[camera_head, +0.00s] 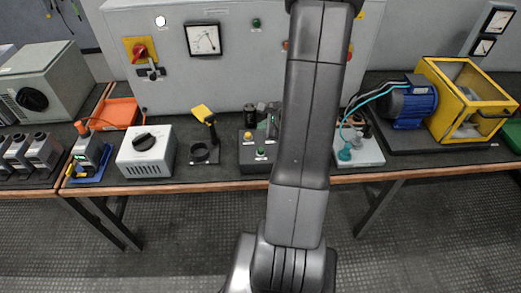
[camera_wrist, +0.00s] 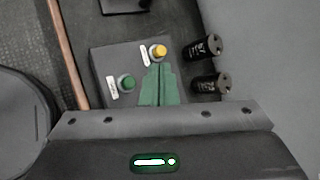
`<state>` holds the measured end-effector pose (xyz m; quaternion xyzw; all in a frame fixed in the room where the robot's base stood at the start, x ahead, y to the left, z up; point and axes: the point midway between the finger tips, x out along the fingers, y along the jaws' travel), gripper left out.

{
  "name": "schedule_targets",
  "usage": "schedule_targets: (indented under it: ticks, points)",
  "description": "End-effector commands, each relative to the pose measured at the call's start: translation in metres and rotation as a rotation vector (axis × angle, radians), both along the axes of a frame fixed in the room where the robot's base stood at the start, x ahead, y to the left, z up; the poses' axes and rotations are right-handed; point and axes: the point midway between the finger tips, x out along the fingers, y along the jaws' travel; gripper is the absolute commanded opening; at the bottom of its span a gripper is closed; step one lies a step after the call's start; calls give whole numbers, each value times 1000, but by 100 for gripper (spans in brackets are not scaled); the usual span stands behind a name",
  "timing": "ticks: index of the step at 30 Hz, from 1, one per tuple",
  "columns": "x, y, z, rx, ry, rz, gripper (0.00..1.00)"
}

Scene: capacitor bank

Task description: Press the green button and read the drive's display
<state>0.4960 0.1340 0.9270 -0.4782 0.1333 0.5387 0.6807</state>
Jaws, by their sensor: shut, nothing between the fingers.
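A dark control box (camera_head: 262,163) stands on the bench just left of my arm in the head view. It also fills the middle of the wrist view (camera_wrist: 105,55). Its green button (camera_head: 261,152) sits near the front edge, and in the wrist view it is at the left (camera_wrist: 127,82). A yellow button (camera_wrist: 158,51) is beside it. My gripper (camera_wrist: 160,68) is shut and empty, its green fingers over the box, between the green button and two black cylinders. Their height above the box is unclear.
Two black cylinders (camera_wrist: 205,85) stand close right of my fingers in the wrist view. A grey cabinet (camera_head: 240,70) rises behind. A white box with a knob (camera_head: 147,165) and a yellow-topped tool in a stand (camera_head: 204,113) are left. A blue motor (camera_head: 408,108) is right.

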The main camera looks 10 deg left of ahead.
Motion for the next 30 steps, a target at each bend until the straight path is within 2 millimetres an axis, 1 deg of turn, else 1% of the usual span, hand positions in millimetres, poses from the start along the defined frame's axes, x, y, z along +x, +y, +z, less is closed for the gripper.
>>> schedule_targets:
  ticks: [1,5,12,15,21,30]
  points:
    - [0,0,-8,0,1,0,0]
    - [0,0,-24,1,3,-2,0]
    - [0,0,-60,0,2,-1,0]
    - [0,0,-71,0,0,0,0]
    - [0,0,-81,0,0,0,0]
    - [0,0,-80,0,0,0,0]
